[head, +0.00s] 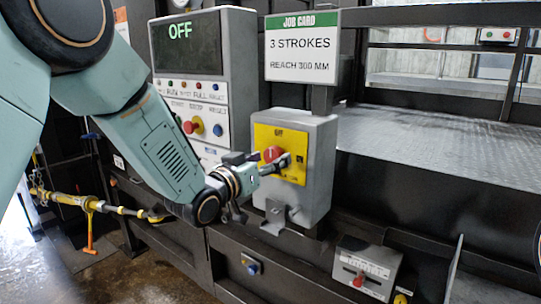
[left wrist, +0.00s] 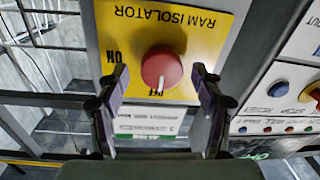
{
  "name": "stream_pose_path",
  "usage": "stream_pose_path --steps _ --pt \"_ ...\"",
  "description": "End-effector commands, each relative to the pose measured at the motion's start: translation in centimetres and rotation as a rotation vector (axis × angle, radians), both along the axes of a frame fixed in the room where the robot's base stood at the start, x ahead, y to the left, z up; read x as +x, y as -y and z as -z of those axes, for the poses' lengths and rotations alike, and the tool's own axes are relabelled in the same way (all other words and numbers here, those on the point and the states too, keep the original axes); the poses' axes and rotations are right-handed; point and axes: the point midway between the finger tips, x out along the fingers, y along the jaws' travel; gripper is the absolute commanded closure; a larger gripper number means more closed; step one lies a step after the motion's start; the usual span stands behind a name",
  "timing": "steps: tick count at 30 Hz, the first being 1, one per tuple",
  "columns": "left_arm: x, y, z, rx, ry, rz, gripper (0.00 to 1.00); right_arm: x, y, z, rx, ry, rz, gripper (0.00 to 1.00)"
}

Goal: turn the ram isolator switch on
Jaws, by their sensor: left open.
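The ram isolator is a grey box (head: 318,165) with a yellow plate (head: 292,137) and a red round knob (head: 271,153). In the left wrist view the plate (left wrist: 200,25) appears upside down, with "ON" left of the knob (left wrist: 161,66) and "OFF" below it. A pale mark on the knob points at "OFF". My left gripper (head: 275,163) is in front of the plate. In the left wrist view its open fingers (left wrist: 160,80) stand on either side of the knob, with gaps showing. I cannot tell how far the tips are from the plate. My right gripper is out of view.
A control panel (head: 203,118) with an "OFF" display and several buttons stands left of the box. A job card (head: 302,55) is above it. A lower grey box (head: 366,268) is at bottom right. A yellow-handled tool (head: 90,205) is at left.

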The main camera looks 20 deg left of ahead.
Motion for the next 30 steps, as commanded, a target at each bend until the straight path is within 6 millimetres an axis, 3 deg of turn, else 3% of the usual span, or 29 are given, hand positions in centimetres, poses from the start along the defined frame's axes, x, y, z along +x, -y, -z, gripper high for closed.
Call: stream_pose_path --steps 13,30 --pt "1.03 0.36 0.07 0.0 -0.001 0.0 0.33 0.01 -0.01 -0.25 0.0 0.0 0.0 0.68" --pt "1.01 0.32 0.06 -0.001 -0.001 0.0 0.81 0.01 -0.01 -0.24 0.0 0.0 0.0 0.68"
